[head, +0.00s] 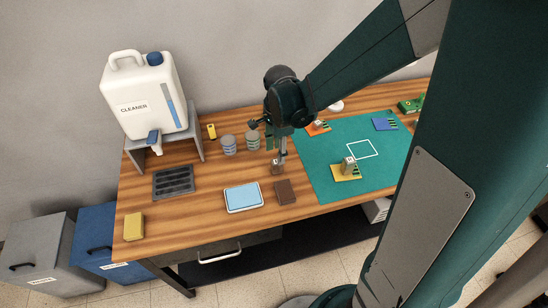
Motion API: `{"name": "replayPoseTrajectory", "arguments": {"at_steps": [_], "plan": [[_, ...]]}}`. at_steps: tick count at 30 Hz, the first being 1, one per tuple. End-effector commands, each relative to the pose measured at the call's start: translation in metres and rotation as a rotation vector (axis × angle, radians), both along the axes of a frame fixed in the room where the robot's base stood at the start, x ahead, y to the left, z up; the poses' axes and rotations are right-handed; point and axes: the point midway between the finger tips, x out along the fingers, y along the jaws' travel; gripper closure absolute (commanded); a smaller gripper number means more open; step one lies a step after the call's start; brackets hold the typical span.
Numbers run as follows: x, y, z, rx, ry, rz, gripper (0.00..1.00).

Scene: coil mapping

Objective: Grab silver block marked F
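A small block (277,168) stands on the wooden table directly below my gripper (281,156); a light marking shows on it, too small to read. My gripper points down at its top, and I cannot tell whether the two touch or whether the fingers are open or shut. A silver-grey block (349,163) stands on a yellow board (343,175) on the green mat, to the right of my gripper. No letter F can be made out on either block.
A blue-white tray (243,197) and a brown block (286,192) lie in front of my gripper. An orange board (317,129) and a blue board (384,124) lie on the green mat (318,179). A cleaner jug (146,95) stands far left.

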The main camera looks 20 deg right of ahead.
Motion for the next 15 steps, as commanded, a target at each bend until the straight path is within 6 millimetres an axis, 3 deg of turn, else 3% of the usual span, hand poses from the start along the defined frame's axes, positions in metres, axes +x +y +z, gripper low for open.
{"name": "replayPoseTrajectory", "arguments": {"at_steps": [6,15], "plan": [[0.005,0.002,-0.017,0.000,0.029,-0.073,0.62],[0.005,0.002,-0.020,-0.001,0.035,-0.089,0.62]]}}
